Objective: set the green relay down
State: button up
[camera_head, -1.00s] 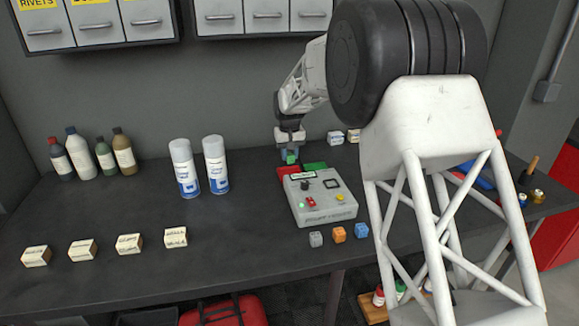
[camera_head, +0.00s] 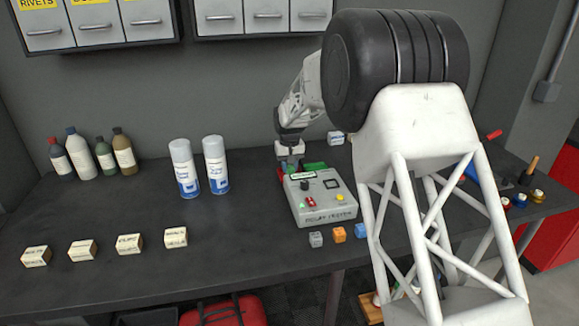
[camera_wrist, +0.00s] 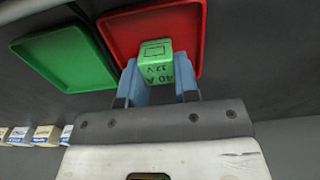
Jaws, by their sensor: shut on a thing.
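My gripper (camera_wrist: 161,86) is shut on the green relay (camera_wrist: 157,62), a small block marked 40 A 12 V, between its blue fingers in the wrist view. The relay is over the red tray (camera_wrist: 196,30); I cannot tell if it touches the tray. The green tray (camera_wrist: 60,60) lies beside it, to the left in the wrist view. In the head view my gripper (camera_head: 289,166) is low behind the grey tester box (camera_head: 322,203), and the relay cannot be made out. The green tray (camera_head: 316,165) shows partly behind the box.
Grey (camera_head: 316,239), orange (camera_head: 339,234) and blue (camera_head: 361,230) relays stand in front of the tester. Two spray cans (camera_head: 184,168) stand left of my gripper. Several small boxes (camera_head: 129,244) line the bench's left front. The bench between cans and tester is clear.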

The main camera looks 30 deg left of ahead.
jog(key=o, duration=1)
jog(key=shift+f, duration=0.1)
jog(key=shift+c, duration=0.2)
notch_tip(320, 180, up, 12)
dwell(0.5)
dwell(0.4)
